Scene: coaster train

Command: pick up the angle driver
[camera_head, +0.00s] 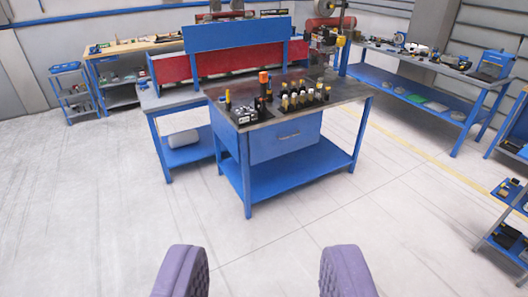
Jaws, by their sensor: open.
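My gripper (264,275) shows at the bottom of the picture. Its two purple padded fingers stand wide apart with only floor between them. I cannot make out an angle driver for certain at this distance. A blue workbench (345,92) with a dark top stands ahead, well beyond my gripper. On its top are several small upright tools and bottles (305,97) with yellow and black parts. An orange-topped item (263,78) stands behind them, and a small dark rack (243,116) is at the left front corner.
A second blue bench (178,101) with a red and blue back panel adjoins behind. Long benches with tools stand at back left (130,47) and right (420,60). Shelves (507,215) stand at the right edge. The pale floor (100,220) before the workbench is clear.

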